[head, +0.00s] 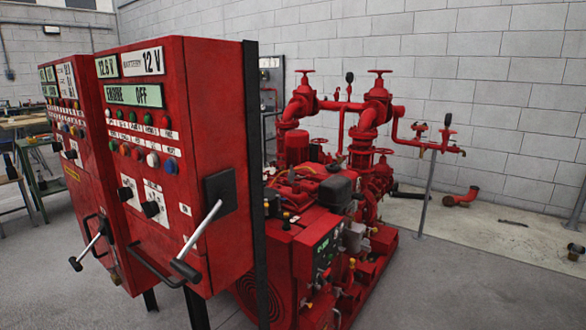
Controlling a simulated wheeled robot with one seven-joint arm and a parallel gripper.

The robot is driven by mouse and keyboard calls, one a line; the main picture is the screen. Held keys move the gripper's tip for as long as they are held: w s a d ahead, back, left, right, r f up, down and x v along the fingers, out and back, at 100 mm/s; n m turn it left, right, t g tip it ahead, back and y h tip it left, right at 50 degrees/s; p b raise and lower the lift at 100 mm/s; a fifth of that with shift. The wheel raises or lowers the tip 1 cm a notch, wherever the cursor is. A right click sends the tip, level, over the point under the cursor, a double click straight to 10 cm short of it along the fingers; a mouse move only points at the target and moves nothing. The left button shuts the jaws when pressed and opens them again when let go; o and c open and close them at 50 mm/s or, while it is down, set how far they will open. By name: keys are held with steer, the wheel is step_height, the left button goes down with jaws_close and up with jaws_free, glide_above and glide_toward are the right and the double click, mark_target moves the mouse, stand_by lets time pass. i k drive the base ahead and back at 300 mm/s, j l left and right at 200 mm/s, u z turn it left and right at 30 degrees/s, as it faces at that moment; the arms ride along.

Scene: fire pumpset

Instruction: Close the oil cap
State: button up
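The red engine and pump set (275,245) stands on the floor in the middle of the view, behind and to the right of a red control cabinet. Small yellow fittings show on it: one at the upper left of the engine (286,215) and one low on its right side (351,262). They are too small for me to tell whether either is the oil cap, or whether a cap is open or closed. The cabinet hides part of the engine's left side. My gripper is not in view.
The near red control cabinet (217,80) has a long lever handle (203,234) jutting toward me. A second cabinet (75,150) stands to its left. Red pipes with valve wheels (378,90) rise behind the engine. A thin grey post (427,195) stands right. The right foreground floor is clear.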

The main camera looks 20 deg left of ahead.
mark_target(291, 175)
steer(key=i+u, duration=0.3)
steer(key=i+l+u, duration=0.3)
steer(key=i, duration=0.25)
steer(key=i+l+u, duration=0.25)
steer(key=i, duration=0.15)
steer(key=i+l+u, duration=0.15)
steer(key=u, duration=0.3)
steer(key=i+l+u, duration=0.1)
steer(key=u, duration=0.3)
